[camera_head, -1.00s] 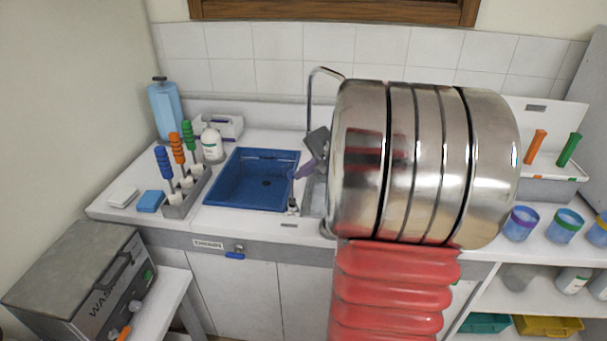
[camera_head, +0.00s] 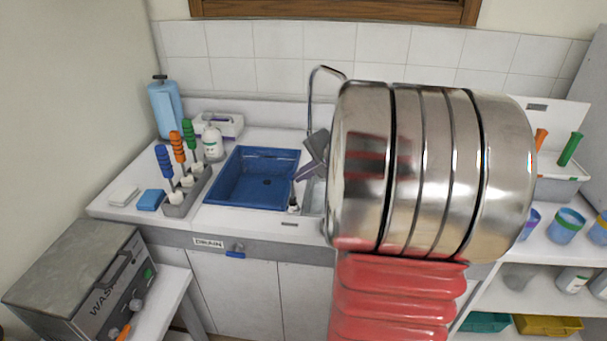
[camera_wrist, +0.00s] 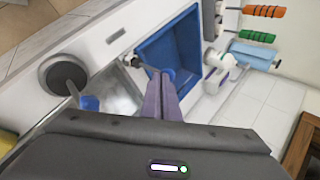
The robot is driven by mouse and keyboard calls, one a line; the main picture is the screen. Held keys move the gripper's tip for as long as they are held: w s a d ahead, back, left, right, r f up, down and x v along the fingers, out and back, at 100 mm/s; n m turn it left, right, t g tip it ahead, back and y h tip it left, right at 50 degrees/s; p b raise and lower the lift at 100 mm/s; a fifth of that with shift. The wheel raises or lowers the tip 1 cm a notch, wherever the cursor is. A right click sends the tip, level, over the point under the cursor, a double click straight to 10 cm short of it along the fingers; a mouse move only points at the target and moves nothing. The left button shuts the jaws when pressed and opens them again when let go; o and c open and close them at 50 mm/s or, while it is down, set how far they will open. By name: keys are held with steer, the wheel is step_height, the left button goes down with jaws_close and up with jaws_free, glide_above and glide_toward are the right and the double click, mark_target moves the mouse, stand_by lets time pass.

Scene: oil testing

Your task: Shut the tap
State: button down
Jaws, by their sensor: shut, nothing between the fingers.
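A thin chrome gooseneck tap spout (camera_head: 311,95) rises behind the sink, partly hidden by my large metal arm. My gripper (camera_head: 299,178) is over the right edge of the blue basin, with its purple fingers together and empty. In the wrist view, its fingers (camera_wrist: 162,78) point at the blue basin's edge, close to a small white and black fitting (camera_wrist: 138,62); I cannot tell if they touch. That fitting also shows in the head view (camera_head: 293,204). A blue-handled valve (camera_head: 236,251) sits on the counter front beside a DRAIN label. The tap's base is hidden.
The blue basin (camera_head: 225,200) is set in the white counter, left of a steel sink (camera_wrist: 118,98). A rack of coloured-handled tools (camera_head: 185,203) and a white bottle (camera_head: 213,145) stand left. Blue cups (camera_head: 565,226) stand right. A grey washer box (camera_head: 75,270) is at lower left.

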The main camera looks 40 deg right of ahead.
steer(key=s+f+v, duration=0.1)
steer(key=v, duration=1.2)
steer(key=shift+s+d+f, duration=0.25)
steer(key=shift+s, duration=0.05)
steer(key=shift+s+a+f, duration=0.35)
steer(key=shift+s+a, duration=0.2)
steer(key=shift+s, duration=0.05)
